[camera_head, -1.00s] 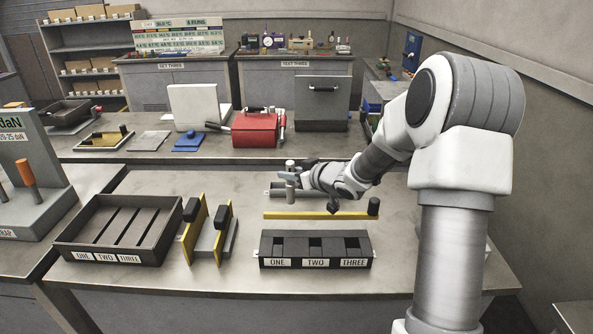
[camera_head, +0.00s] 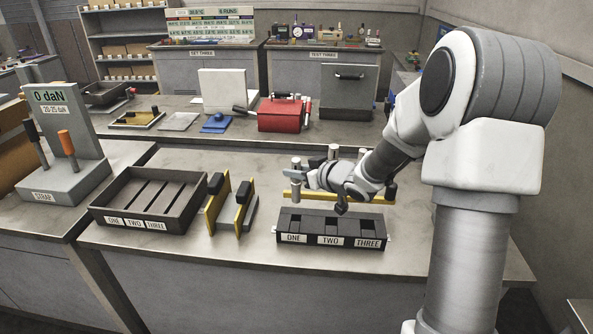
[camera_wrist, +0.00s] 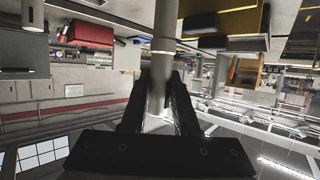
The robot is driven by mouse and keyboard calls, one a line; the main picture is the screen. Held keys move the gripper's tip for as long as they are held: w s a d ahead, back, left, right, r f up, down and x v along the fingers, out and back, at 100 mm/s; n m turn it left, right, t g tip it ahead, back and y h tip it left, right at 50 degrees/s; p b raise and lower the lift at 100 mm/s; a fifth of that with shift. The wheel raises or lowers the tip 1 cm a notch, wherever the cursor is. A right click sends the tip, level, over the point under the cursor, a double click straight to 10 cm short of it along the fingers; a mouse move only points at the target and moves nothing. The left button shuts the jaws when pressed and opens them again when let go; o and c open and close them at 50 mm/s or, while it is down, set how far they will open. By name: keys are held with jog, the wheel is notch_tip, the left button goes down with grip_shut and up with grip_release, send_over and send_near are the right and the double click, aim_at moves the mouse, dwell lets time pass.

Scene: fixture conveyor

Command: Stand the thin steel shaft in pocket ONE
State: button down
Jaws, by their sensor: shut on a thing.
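My gripper (camera_head: 296,174) is shut on a grey steel shaft (camera_head: 296,163), held upright. In the wrist view the shaft (camera_wrist: 165,40) runs between both dark fingers (camera_wrist: 160,100). In the head view its lower end overlaps the yellow bar and appears above the dark pocket block. The pocket block (camera_head: 331,242) has pockets labelled ONE, TWO and THREE from left to right. Pocket ONE (camera_head: 290,222) looks empty, and the shaft appears behind and above it. The exact gap between them cannot be told.
A yellow bar (camera_head: 340,198) lies behind the block, with two grey cylinders (camera_head: 333,152) behind it, partly hidden by my arm. Yellow plates (camera_head: 218,205) and a dark slotted tray (camera_head: 150,200) stand to the left. Bench top in front of the block is clear.

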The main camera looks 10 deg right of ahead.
aim_at(299, 202)
jog(key=shift+r, duration=0.1)
jog(key=shift+f+b, duration=1.8)
jog(key=shift+f, duration=1.05)
jog(key=shift+f+b, duration=1.55)
jog(key=shift+f, duration=0.75)
dwell(1.1)
jog(key=c, duration=0.6)
grip_release()
jog(key=shift+s, duration=0.1)
